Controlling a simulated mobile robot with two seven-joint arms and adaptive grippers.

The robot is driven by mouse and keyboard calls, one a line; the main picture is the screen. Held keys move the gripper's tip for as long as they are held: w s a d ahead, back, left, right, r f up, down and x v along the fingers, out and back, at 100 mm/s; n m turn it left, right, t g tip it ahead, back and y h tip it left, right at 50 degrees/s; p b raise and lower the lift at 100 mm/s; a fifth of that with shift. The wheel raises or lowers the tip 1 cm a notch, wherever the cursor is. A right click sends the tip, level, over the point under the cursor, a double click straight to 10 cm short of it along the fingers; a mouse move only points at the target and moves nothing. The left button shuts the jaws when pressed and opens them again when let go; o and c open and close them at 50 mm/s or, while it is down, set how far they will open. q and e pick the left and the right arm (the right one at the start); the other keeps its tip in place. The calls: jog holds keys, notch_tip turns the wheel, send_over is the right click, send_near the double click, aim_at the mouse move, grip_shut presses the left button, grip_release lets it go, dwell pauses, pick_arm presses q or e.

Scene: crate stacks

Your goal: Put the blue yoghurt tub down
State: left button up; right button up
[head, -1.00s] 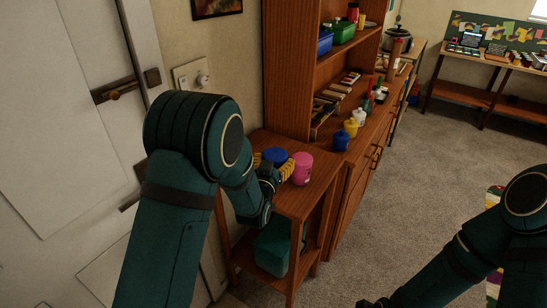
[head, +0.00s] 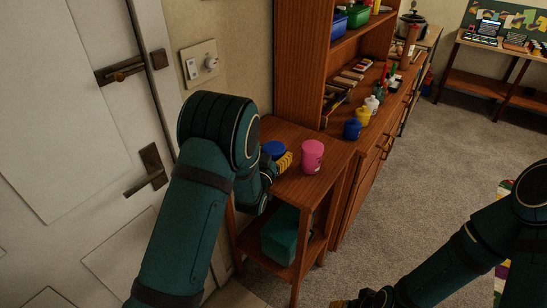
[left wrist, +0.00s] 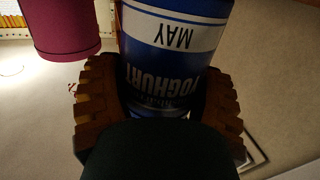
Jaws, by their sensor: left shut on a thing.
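The blue yoghurt tub (head: 273,148) is at the small wooden stand (head: 322,188), its lid showing past my left gripper (head: 284,161). In the left wrist view the blue tub (left wrist: 172,45) has a white band, and its printing "YOGHURT MAY" appears upside down. My left gripper (left wrist: 160,105) is shut on it, one yellow-brown ribbed finger on each side. I cannot tell whether the tub's base touches the stand's top. My right gripper (head: 362,301) shows only partly at the bottom edge of the head view, apart from the stand.
A pink tub (head: 313,157) stands right of the blue tub, with a gap between them. A teal bin (head: 280,236) is on the stand's lower shelf. The stand's front top is bare. A wooden cabinet with small bottles (head: 362,116) adjoins it; a door (head: 75,120) is left.

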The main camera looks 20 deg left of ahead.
pick_arm(q)
jog(key=shift+f, duration=0.45)
jog(key=shift+f, duration=0.1)
jog(key=o, duration=1.3)
